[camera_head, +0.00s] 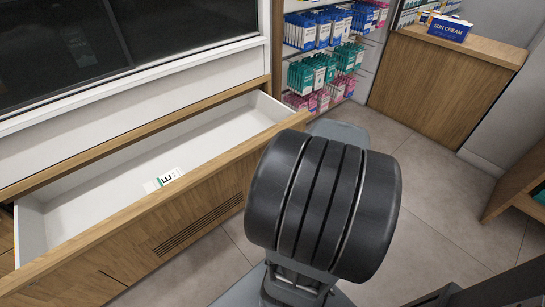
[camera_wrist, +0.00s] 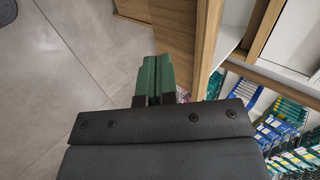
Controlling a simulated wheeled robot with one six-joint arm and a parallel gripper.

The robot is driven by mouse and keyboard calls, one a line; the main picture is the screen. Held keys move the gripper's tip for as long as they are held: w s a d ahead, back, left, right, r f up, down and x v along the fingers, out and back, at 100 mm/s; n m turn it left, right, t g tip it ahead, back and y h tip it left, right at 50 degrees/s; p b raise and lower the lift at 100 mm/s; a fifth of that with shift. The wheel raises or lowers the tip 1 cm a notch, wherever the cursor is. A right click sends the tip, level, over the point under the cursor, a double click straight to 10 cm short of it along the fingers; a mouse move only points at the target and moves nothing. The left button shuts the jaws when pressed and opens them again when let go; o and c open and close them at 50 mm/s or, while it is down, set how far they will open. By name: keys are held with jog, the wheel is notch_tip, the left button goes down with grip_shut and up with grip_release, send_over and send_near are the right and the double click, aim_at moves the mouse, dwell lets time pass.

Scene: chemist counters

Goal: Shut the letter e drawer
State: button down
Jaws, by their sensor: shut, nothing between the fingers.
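In the wrist view, what looks like the wooden front's top edge (camera_wrist: 207,45) runs at the right of the fingers. My gripper (camera_wrist: 158,62) has green fingers, shut together and empty, beside the front's outer side; I cannot tell whether they touch it. My black arm hides the gripper in the head view.
Shelves with hanging blue, green and pink packs (camera_head: 325,60) stand past the drawer's right end. A wooden counter (camera_head: 445,85) bears a blue sun cream box (camera_head: 450,28). Grey tiled floor (camera_head: 440,185) is free at the right. A dark window (camera_head: 60,40) is above the drawer.

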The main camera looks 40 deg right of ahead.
jog(key=w+r+b+x, duration=0.1)
jog(key=b+x, duration=0.1)
jog(key=x, duration=1)
jog(key=shift+w+d, duration=0.6)
jog(key=shift+w, duration=0.05)
jog(key=shift+r, duration=0.1)
